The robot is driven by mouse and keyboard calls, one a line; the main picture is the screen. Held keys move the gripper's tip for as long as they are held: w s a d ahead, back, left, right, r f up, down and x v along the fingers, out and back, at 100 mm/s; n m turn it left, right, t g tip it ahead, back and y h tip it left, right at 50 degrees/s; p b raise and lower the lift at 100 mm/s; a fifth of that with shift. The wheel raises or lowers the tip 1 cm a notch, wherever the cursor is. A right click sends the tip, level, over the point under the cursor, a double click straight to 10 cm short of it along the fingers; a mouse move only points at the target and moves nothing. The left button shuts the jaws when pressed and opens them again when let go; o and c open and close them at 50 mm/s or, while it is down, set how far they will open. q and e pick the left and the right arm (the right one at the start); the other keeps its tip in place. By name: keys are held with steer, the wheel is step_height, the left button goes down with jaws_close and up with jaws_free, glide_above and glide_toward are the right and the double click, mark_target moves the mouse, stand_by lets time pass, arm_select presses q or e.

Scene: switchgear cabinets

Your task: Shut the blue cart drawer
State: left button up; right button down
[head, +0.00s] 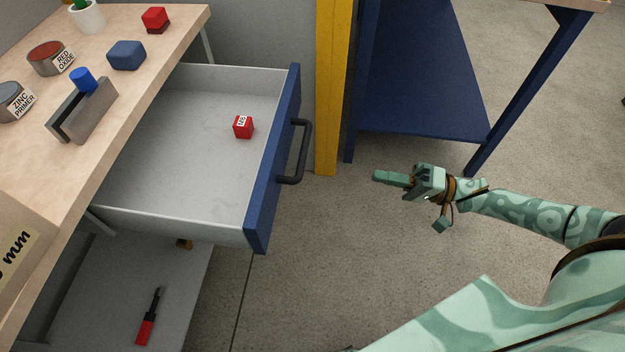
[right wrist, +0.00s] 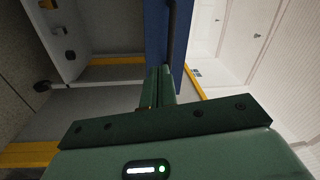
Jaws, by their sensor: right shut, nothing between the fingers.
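The blue cart drawer (head: 272,165) is pulled out to the right of the cart in the head view. Its front is blue with a dark bar handle (head: 302,152); its inside is grey. A red cube (head: 243,127) with a white label lies in it. My right gripper (head: 378,176) is shut and empty, to the right of the handle and apart from it in the head view. In the right wrist view the shut fingers (right wrist: 158,85) point toward a blue panel (right wrist: 156,30) with a dark bar, seemingly the drawer front. My left gripper is not in view.
The wooden cart top (head: 120,110) carries tins, a blue block (head: 127,55), a red block (head: 155,19) and a grey holder. A lower shelf holds a red-handled tool (head: 148,318). A yellow post (head: 330,90) and blue table (head: 425,70) stand behind. Floor right of the drawer is clear.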

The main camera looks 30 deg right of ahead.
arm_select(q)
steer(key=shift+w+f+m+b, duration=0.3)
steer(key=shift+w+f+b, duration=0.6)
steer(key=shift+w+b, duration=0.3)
arm_select(e)
steer(key=w+a+r+m, duration=0.1)
steer(key=w+a+r, duration=0.1)
steer(key=a, duration=0.3)
steer(key=w+a+r+m+y, duration=0.1)
steer(key=w+a, duration=0.4)
steer(key=a, duration=0.1)
steer(key=shift+a+r+m, duration=0.25)
steer(key=shift+r+m, duration=0.05)
steer(key=shift+r, duration=0.05)
steer(key=shift+w, duration=0.1)
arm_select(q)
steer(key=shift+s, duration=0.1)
arm_select(e)
steer(key=shift+w+a, duration=0.1)
